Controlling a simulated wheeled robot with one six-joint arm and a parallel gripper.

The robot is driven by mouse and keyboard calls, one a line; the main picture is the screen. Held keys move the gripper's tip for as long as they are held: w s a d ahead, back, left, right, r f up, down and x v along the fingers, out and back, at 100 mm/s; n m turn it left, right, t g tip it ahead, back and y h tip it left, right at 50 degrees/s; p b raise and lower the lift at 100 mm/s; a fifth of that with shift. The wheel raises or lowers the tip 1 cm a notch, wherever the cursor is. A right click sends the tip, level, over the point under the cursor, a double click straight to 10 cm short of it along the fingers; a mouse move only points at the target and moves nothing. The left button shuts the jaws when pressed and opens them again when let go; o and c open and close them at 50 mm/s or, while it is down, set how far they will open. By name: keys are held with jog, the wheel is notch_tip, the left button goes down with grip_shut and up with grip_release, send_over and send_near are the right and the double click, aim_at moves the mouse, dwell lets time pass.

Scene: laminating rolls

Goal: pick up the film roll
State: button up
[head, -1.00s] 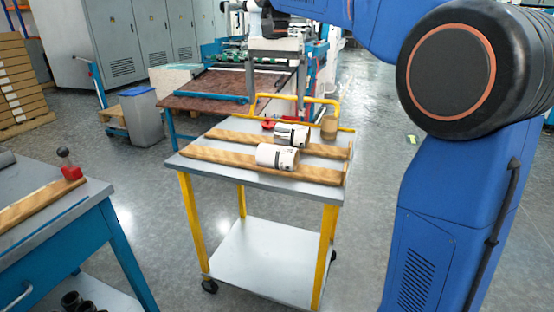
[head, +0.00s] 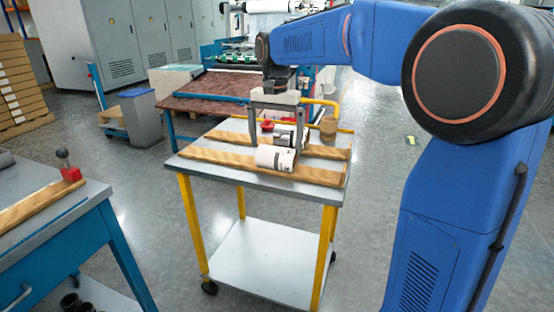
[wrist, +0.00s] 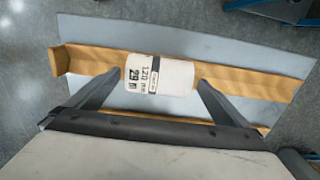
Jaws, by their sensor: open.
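Two white film rolls lie on wooden strips on the cart top. The nearer roll (head: 276,158) lies on the front strip; the farther roll (head: 285,134), with dark print, is partly hidden by my gripper. My gripper (head: 276,147) is open and empty, pointing down over the cart, its two fingers spread either side of the rolls. In the wrist view a roll (wrist: 160,75) with a black-printed label shows between and beyond the open fingers (wrist: 160,78). No finger visibly touches it. Only one roll is seen there.
The cart (head: 215,176) has a yellow frame and handle. A red object (head: 267,125) and a brown cylinder (head: 328,128) sit near its back edge. A blue-legged table (head: 85,205) with a wooden strip stands left. A machine stands behind.

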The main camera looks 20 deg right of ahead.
aim_at(276, 149)
jog(key=f, duration=0.4)
jog(key=shift+w+d, duration=0.15)
jog(key=shift+w, duration=0.05)
jog(key=c, duration=0.8)
jog(key=shift+r, duration=0.1)
notch_tip(276, 149, up, 10)
jog(key=shift+f, duration=0.1)
